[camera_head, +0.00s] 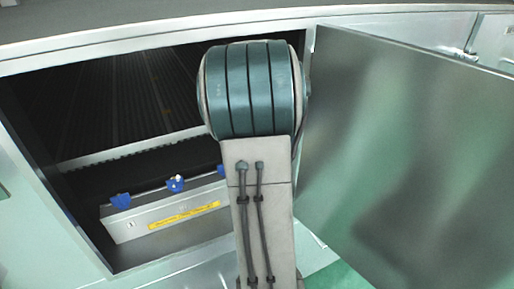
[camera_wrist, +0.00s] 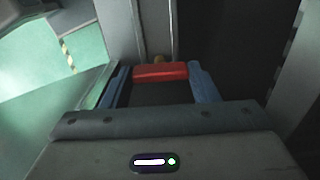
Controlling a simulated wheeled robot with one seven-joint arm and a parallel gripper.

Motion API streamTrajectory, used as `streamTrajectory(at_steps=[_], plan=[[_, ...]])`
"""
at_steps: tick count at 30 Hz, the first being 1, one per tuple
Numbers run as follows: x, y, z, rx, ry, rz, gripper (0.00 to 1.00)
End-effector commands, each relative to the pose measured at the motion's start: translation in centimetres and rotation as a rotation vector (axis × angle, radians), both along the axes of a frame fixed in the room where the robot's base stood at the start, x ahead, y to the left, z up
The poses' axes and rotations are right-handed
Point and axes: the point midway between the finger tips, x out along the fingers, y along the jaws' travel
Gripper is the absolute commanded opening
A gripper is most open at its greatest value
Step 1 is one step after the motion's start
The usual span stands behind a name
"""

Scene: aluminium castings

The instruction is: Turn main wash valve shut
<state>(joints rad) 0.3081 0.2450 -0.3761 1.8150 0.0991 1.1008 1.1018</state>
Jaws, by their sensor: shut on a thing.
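The main wash valve shows in the wrist view as a red bar handle (camera_wrist: 160,72), lying crosswise in the picture. A small brass-coloured part sits just behind it, in front of a pale upright pipe or panel. My gripper (camera_wrist: 160,76) has its two blue-grey fingers on either side of the red handle and is shut on it, with the handle spanning between the fingertips. In the head view my arm blocks the middle, and neither the gripper nor the valve can be seen there.
An open metal door (camera_head: 410,150) stands right of my arm. Left is an open cabinet with a dark ribbed interior and a grey box (camera_head: 165,215) with blue clips and a yellow label. In the wrist view, dark space lies right of the handle and a striped post (camera_wrist: 69,55) left.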

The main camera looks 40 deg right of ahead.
Motion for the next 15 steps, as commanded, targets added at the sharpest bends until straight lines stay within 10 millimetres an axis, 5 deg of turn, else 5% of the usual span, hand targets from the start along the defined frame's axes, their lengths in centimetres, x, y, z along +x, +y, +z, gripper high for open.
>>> streamTrajectory(at_steps=[8, 9, 11, 15], plan=[[0.13, -0.01, 0.13, -0.001, -0.005, -0.003, 0.32], [0.13, -0.01, 0.14, -0.001, -0.005, -0.003, 0.57], [0.12, -0.01, 0.13, -0.001, -0.005, -0.002, 0.74], [0.07, -0.03, 0.09, -0.001, -0.003, -0.002, 0.76]])
